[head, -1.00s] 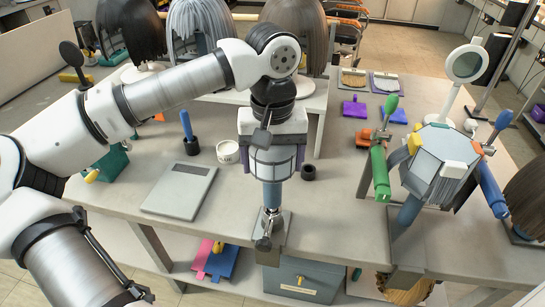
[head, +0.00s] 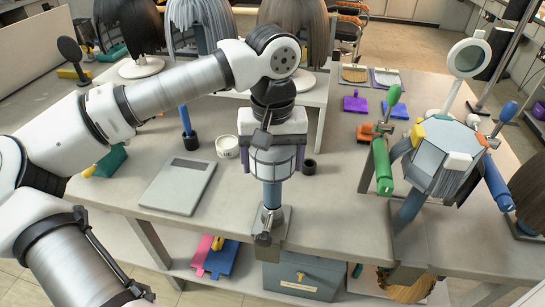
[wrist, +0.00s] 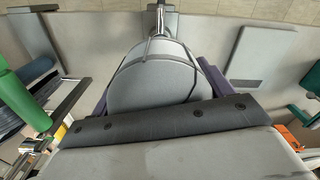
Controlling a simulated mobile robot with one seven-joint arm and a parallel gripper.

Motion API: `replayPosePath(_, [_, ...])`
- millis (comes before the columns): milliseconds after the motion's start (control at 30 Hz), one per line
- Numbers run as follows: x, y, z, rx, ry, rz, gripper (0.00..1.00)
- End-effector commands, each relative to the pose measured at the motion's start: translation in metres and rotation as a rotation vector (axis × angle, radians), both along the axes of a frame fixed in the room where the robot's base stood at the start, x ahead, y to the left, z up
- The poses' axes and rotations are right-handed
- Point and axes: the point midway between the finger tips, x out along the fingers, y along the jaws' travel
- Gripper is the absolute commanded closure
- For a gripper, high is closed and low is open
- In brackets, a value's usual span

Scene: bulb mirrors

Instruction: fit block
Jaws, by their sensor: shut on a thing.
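A grey-blue rounded block (head: 273,165) with dark seams is under my gripper (head: 273,158), upright at the table's front edge. The purple fingers are shut on its two sides. In the wrist view, the block (wrist: 155,78) fills the middle between purple fingers. Directly below it is a blue post (head: 272,194) on a metal clamp (head: 268,225) at the table edge. The block's underside meets the post's top in the picture; I cannot tell whether it is seated. To the right, a faceted grey block (head: 440,155) is on another post.
A green-handled tool (head: 382,165) and a blue-handled one (head: 497,183) flank the right block. A flat grey scale (head: 178,187), a white tub (head: 228,147) and a small dark cup (head: 309,167) are on the table. Wigs on stands line the back.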

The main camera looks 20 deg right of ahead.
Motion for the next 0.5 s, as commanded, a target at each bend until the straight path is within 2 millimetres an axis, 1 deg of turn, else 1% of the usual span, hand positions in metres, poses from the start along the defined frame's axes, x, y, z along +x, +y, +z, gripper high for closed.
replayPosePath(233, [0.0001, -0.0001, -0.0056, 0.0, -0.001, 0.0, 0.54])
replayPosePath(267, [0.0001, -0.0001, -0.0049, 0.0, -0.001, 0.0, 0.19])
replayPosePath(400, [0.0001, 0.0, -0.0045, 0.0, 0.0, 0.0, 0.0])
replayPosePath(500, [0.0, -0.0001, -0.0046, 0.0, 0.0, 0.0, 0.0])
